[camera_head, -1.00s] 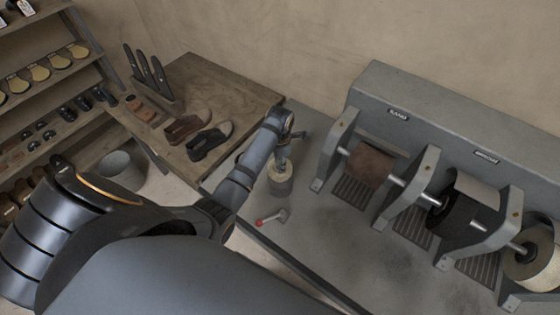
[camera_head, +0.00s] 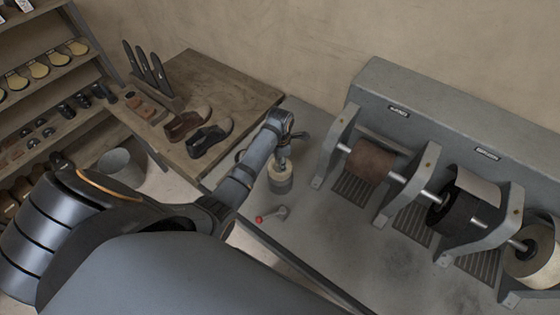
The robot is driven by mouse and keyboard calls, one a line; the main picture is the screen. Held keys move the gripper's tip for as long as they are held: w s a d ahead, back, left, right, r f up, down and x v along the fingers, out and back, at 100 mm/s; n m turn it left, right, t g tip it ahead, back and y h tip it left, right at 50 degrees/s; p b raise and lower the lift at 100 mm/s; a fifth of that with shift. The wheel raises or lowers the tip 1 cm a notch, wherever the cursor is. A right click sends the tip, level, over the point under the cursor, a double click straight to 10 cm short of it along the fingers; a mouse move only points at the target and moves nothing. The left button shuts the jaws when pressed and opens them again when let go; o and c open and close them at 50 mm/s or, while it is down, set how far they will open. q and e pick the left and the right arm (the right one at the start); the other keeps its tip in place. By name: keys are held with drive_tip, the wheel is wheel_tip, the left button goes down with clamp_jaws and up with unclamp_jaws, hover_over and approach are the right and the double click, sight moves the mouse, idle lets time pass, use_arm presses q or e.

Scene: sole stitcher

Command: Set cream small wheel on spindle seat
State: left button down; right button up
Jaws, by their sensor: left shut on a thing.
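The cream small wheel (camera_head: 280,184) is a short cream cylinder with a darker top, at the left part of the grey machine bench. My left gripper (camera_head: 283,160) points down on it from above and is shut on it. The wheel looks upright and sits at or just above the bench; I cannot tell if it touches. No spindle seat can be made out; anything under the wheel is hidden. My right gripper is not in view.
A red-knobbed lever (camera_head: 271,215) is on the bench just in front of the wheel. The grey finishing machine (camera_head: 430,170) with brown, black and cream wheels stands to the right. A wooden table (camera_head: 245,95) with shoes is at back left. Bare bench lies between lever and machine.

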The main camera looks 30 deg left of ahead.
use_arm(q)
drive_tip(key=c, duration=0.9)
unclamp_jaws()
drive_tip(key=shift+r, duration=0.1)
wheel_tip(320, 180, up, 12)
drive_tip(key=shift+f, duration=0.1)
